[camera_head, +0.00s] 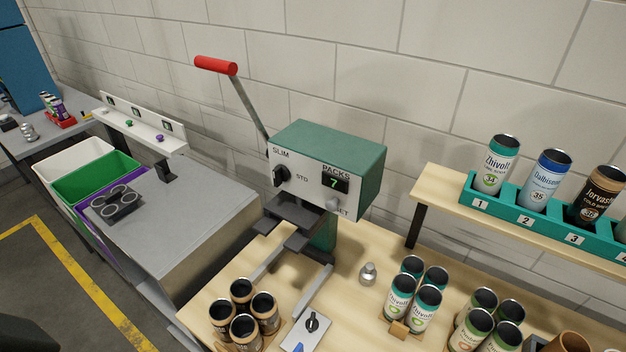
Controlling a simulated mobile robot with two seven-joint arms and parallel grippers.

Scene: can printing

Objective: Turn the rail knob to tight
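A black knob (312,322) sits on a small light plate (301,336) on the wooden table, at the near end of the grey guide rails (316,293) of a green press (333,148). Its markings are too small to read. Another black knob (282,175) is on the press front, between the labels SLIM and STD; its pointer setting is hard to tell. The press display (335,184) reads 7 under PACKS.
Dark cans (241,290) stand in a group left of the plate, and teal-topped cans (400,290) to its right. A small metal object (368,273) stands between. The press lever (247,105) rises to a red handle. A numbered teal rack (510,212) holds cans at right.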

